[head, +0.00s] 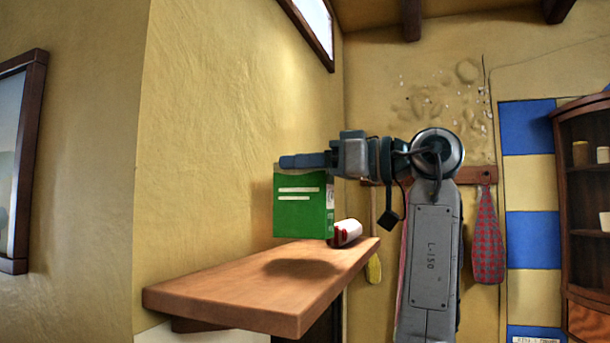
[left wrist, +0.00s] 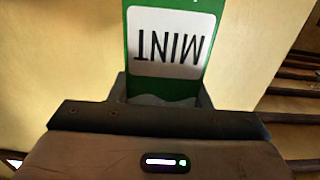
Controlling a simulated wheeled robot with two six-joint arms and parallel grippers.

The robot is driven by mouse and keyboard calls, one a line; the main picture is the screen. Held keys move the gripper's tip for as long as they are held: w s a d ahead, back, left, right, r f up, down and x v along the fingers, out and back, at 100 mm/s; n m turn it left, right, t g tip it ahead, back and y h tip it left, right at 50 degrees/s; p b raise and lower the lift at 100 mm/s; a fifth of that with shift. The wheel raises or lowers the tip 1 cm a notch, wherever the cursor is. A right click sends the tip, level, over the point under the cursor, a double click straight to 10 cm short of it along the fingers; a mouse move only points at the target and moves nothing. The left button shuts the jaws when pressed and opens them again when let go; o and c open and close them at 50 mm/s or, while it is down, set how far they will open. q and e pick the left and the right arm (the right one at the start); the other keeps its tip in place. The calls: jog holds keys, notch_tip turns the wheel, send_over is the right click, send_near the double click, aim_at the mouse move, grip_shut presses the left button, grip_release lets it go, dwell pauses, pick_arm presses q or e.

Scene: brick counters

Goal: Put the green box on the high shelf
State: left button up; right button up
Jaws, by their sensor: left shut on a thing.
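The green box (head: 302,206) is held upright by its top above the wooden high shelf (head: 230,291), and its shadow falls on the shelf top below it. A small gap seems to show between the box and the shelf. My left gripper (head: 302,160) is shut on the box's upper end. In the left wrist view the green box (left wrist: 168,92) sits between the fingers, with a white label reading MINT upside down. My right gripper is in neither view.
A red and white can (head: 345,232) lies on the shelf just right of the box. The plaster wall (head: 215,120) runs behind the shelf. The shelf's near left part is clear. A dark cabinet (head: 590,200) stands far right, and a checked cloth (head: 487,240) hangs from a rail.

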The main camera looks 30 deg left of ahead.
aim_at(305, 187)
pick_arm(q)
notch_tip(305, 187, down, 3)
jog(key=shift+r+p, duration=0.1)
jog(key=shift+p, duration=0.7)
jog(key=shift+f, duration=0.35)
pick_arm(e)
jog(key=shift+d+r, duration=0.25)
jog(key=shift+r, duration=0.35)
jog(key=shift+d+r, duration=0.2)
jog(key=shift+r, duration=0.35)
pick_arm(q)
jog(key=shift+f, duration=0.1)
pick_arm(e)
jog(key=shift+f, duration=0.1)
pick_arm(q)
jog(key=o, duration=1.2)
jog(key=shift+o, duration=0.2)
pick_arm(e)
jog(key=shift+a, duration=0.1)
pick_arm(q)
jog(key=b+v, duration=0.7)
jog(key=v, duration=0.4)
jog(key=shift+w+d+b, duration=0.2)
jog(key=shift+d+b, duration=0.2)
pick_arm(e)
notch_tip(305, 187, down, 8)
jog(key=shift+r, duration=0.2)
